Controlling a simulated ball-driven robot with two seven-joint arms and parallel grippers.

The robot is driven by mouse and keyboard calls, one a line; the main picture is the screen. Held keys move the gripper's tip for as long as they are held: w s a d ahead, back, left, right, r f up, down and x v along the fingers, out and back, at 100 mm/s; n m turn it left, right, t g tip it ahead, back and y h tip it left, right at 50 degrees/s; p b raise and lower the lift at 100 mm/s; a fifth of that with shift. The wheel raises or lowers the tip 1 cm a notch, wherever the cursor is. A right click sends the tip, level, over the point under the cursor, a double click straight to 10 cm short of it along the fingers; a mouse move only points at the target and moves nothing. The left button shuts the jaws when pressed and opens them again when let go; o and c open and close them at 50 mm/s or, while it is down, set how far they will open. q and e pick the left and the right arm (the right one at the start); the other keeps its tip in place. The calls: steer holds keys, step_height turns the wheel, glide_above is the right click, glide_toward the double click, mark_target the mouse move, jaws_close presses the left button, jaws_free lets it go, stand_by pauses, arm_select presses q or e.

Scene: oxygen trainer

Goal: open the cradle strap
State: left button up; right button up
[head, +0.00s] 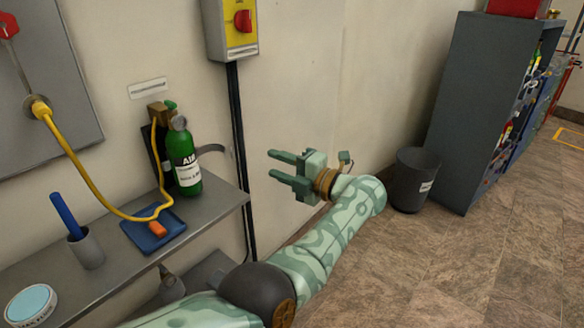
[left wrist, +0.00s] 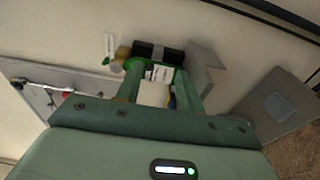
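A green air bottle (head: 185,162) with a white label stands upright against a dark cradle (head: 158,140) on the wall, above the shelf. The grey cradle strap (head: 212,149) sticks out to the right of the bottle; I see no band across the bottle's front. My left gripper (head: 270,164) is open and empty, in the air right of the strap and apart from it, fingers pointing left. My right gripper is not in view.
A yellow hose (head: 88,180) runs from the wall panel to a blue tray (head: 150,229) on the grey shelf (head: 110,258). A cup (head: 87,250) and a round tin (head: 32,305) stand nearby. A bin (head: 413,180) and cabinet (head: 475,110) stand right.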

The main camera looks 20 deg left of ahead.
arm_select(q)
steer(key=shift+v, duration=2)
